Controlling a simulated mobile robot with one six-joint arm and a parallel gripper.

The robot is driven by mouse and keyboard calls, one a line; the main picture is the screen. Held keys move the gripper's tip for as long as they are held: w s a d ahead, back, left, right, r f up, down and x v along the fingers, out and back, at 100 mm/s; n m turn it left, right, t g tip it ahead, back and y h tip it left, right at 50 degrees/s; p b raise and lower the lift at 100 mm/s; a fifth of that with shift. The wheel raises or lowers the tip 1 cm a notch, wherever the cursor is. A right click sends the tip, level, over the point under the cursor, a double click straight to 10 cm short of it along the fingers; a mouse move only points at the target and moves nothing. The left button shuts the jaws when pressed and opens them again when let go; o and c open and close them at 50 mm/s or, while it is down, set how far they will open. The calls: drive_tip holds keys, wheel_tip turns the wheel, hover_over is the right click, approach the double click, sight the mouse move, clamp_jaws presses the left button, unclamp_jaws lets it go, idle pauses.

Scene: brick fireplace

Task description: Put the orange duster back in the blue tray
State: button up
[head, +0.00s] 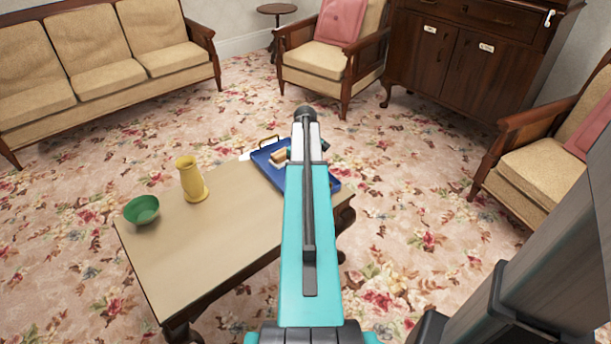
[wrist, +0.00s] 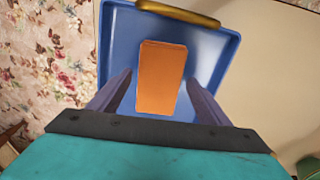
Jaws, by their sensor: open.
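The orange duster (wrist: 161,77) lies inside the blue tray (wrist: 119,50) in the wrist view, seen between my two fingers. My gripper (wrist: 162,88) is open, with a finger on either side of the duster's near end. I cannot tell the height gap between fingers and duster. In the head view the blue tray (head: 262,158) sits at the table's far right end. There my arm covers part of the tray, and a tan and orange block, likely the duster (head: 278,156), shows at the arm's left. My fingertips are hidden in the head view.
The wooden table (head: 205,245) also holds a yellow vase (head: 191,180) and a green bowl (head: 142,210) on its left. The tray has a gold handle (wrist: 178,12). The table's near part is clear. Armchairs, a sofa (head: 95,60) and a cabinet (head: 465,55) stand beyond.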

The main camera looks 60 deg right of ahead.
wheel_tip(320, 180, up, 12)
drive_tip(key=p, duration=0.2)
idle(0.4)
drive_tip(key=shift+r, duration=0.15)
idle(0.6)
